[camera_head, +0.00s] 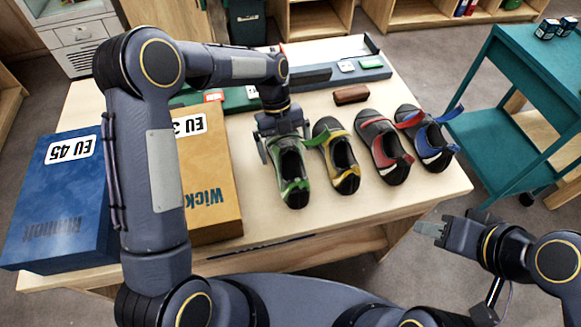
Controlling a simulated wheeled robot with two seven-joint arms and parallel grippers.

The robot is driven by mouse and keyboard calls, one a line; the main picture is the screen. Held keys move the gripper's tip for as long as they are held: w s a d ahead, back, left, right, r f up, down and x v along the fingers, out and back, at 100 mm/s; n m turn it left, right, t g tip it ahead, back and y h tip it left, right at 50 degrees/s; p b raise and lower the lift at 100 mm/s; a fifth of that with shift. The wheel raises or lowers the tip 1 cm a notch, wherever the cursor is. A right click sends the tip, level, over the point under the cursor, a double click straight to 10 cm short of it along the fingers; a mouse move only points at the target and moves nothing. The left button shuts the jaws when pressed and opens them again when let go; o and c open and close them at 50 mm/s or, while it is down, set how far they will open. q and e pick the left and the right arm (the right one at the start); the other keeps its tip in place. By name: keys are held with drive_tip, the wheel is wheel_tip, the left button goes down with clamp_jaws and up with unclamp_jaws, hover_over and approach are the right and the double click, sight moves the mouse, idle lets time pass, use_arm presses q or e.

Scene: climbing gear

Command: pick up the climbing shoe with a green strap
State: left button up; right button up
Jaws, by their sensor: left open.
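The climbing shoe with a green strap (291,187) lies on the wooden table (333,217), leftmost in a row of shoes, toe toward me. My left gripper (284,150) is open at the heel end of this shoe, with its fingers around or just above the heel. I cannot tell whether they touch it. The gripper hides part of the heel. My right gripper (430,232) is off the table's front right side, away from the shoes. Its finger gap is not clear.
A blue box (62,200) and an orange box (210,185) stand left. A brown block (350,95) lies behind. A teal cart (490,150) is at right.

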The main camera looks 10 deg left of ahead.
use_arm(q)
drive_tip(key=c, duration=1.2)
